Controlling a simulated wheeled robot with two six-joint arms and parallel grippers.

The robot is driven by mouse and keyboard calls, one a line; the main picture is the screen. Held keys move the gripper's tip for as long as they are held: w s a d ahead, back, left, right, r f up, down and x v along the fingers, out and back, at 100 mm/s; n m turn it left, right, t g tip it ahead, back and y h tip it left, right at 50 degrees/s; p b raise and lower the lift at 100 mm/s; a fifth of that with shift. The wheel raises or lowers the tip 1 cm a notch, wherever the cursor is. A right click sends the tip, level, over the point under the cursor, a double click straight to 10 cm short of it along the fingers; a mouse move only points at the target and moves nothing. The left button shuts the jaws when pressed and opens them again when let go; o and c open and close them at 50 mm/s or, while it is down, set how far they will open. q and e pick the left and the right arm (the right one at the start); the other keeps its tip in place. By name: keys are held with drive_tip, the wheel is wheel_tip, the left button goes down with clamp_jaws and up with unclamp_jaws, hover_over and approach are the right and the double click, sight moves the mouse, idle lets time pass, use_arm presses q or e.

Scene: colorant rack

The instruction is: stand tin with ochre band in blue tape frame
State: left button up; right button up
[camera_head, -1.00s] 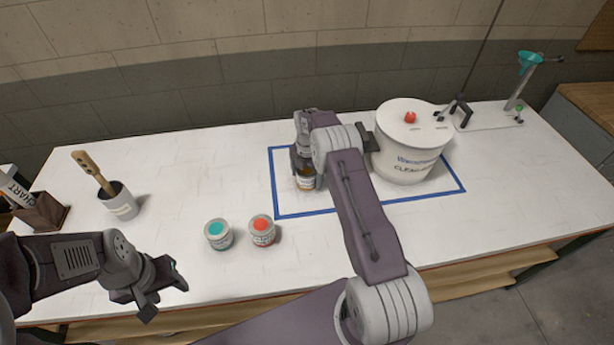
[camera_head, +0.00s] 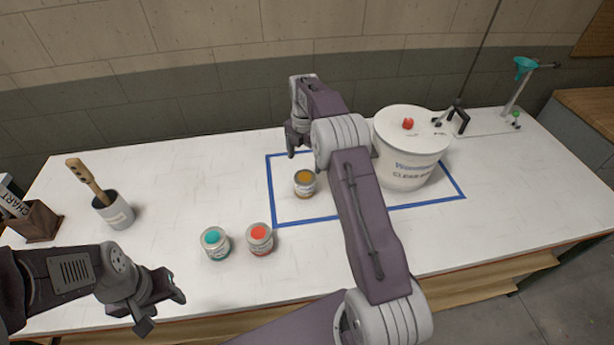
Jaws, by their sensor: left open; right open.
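The tin with the ochre band (camera_head: 305,184) stands upright on the table inside the blue tape frame (camera_head: 291,222), in its left part. Its lid is ochre and nothing holds it. My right gripper (camera_head: 292,150) is open and empty, raised behind and above the tin, clear of it; part of it is hidden by its own wrist. My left gripper (camera_head: 166,306) is open and empty at the front left, over the table's front edge. My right arm hides part of the tape frame.
A teal-lidded tin (camera_head: 215,244) and a red-lidded tin (camera_head: 260,239) stand in front of the frame. A large white drum (camera_head: 408,160) stands in the frame's right part. A cup with a wooden paddle (camera_head: 115,212) and a brown box (camera_head: 38,218) stand at left. A stand is at back right.

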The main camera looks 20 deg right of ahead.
drive_tip(key=s+a+m, duration=0.4)
drive_tip(key=s+m, duration=0.8)
drive_tip(key=s, duration=0.1)
drive_tip(key=s+a+m+t, duration=0.1)
drive_tip(key=s+a+m, duration=0.4)
drive_tip(key=s+m, duration=0.7)
drive_tip(key=shift+s+a+f, duration=0.15)
drive_tip(key=shift+s+a, duration=0.05)
drive_tip(key=shift+s, duration=1)
